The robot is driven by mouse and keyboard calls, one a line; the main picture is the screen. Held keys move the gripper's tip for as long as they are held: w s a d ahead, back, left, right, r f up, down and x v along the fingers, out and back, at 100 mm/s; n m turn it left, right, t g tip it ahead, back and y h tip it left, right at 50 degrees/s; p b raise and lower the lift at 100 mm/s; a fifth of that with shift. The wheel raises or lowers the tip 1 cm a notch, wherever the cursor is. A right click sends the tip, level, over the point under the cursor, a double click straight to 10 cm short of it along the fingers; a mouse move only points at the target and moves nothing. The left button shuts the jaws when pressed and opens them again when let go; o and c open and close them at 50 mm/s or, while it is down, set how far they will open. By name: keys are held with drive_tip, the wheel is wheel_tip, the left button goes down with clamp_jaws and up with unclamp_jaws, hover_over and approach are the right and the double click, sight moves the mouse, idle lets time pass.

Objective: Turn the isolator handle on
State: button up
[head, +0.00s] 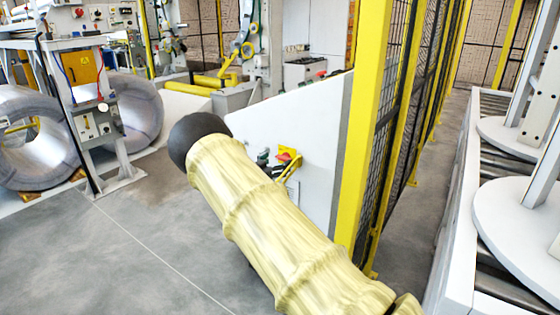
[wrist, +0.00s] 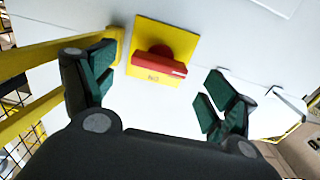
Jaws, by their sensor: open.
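The isolator is a red rotary handle (wrist: 158,65) on a yellow square plate (wrist: 178,38), fixed to a white panel. In the wrist view it sits at the top centre, and the red bar lies roughly crosswise in the picture. My gripper (wrist: 158,92) is open, with one green-padded finger on each side of the picture. The handle shows between and beyond the fingertips, apart from both. In the head view the red and yellow isolator (head: 287,155) shows small on the white panel, just beyond my covered arm. My gripper (head: 264,158) is partly hidden there behind the arm.
A yellow post (head: 370,120) with black mesh fencing stands right of the white panel (head: 290,115). Large wire coils (head: 130,110) and a control stand (head: 92,125) are at left. A roller conveyor (head: 505,120) runs along the right. Grey floor (head: 130,250) at lower left is clear.

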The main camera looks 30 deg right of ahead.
sight(284, 158)
drive_tip(key=shift+x, duration=1.3)
drive_tip(key=c, duration=1)
